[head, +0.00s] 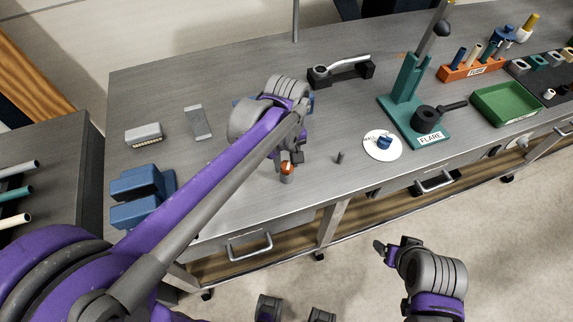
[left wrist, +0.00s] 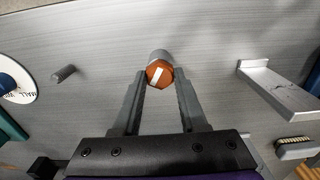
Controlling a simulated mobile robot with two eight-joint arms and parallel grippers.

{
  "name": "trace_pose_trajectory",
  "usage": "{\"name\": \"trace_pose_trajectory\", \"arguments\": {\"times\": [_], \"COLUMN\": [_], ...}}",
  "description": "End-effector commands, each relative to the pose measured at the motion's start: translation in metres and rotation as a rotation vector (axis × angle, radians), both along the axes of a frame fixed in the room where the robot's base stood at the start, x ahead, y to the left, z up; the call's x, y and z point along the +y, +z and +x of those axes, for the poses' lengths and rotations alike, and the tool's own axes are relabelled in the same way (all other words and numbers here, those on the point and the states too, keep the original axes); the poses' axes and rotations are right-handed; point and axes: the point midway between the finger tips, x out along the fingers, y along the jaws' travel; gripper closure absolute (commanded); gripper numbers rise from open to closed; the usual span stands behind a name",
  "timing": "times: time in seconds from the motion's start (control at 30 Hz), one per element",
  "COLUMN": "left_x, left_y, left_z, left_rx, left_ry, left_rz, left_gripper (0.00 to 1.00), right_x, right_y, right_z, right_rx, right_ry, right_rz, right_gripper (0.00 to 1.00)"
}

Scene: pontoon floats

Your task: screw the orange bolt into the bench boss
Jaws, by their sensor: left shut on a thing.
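The orange bolt (head: 287,168) has a hex head with a white stripe, which shows in the left wrist view (left wrist: 158,73). It sits upright, in line with a short grey cylinder, the bench boss (head: 286,179), near the bench's front edge. The boss also shows just beyond the head in the left wrist view (left wrist: 160,55). How deep the bolt is in the boss is hidden. My left gripper (head: 291,160) comes from above, its fingers on either side of the bolt head, shut on it. My right gripper (head: 383,246) hangs in front of the bench; its finger gap is unclear.
A small grey peg (head: 340,157) and a white disc (head: 371,148) with a blue piece stand to the right. A green press (head: 403,92), green tray (head: 506,101) and wrench on a black rest (head: 341,77) lie farther off. Blue blocks (head: 140,190) are at left.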

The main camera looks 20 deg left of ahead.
Motion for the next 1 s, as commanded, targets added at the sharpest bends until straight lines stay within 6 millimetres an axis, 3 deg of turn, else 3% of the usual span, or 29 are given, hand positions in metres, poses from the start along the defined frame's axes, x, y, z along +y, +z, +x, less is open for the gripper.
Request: {"name": "trace_pose_trajectory", "arguments": {"times": [0.4, 1.0], "left_x": [-0.0001, -0.0001], "left_y": [-0.0001, -0.001], "left_z": [-0.0001, -0.0001], "left_rx": [0.0, 0.0], "left_ry": [-0.077, -0.98], "left_rz": [0.0, 0.0], "left_gripper": [1.0, 1.0], "right_x": [0.0, 0.0], "right_y": [0.0, -0.0001], "right_z": [0.0, 0.0], "right_rx": [0.0, 0.0], "right_ry": [0.0, 0.0], "right_rz": [0.0, 0.0], "right_gripper": [0.23, 0.23]}}
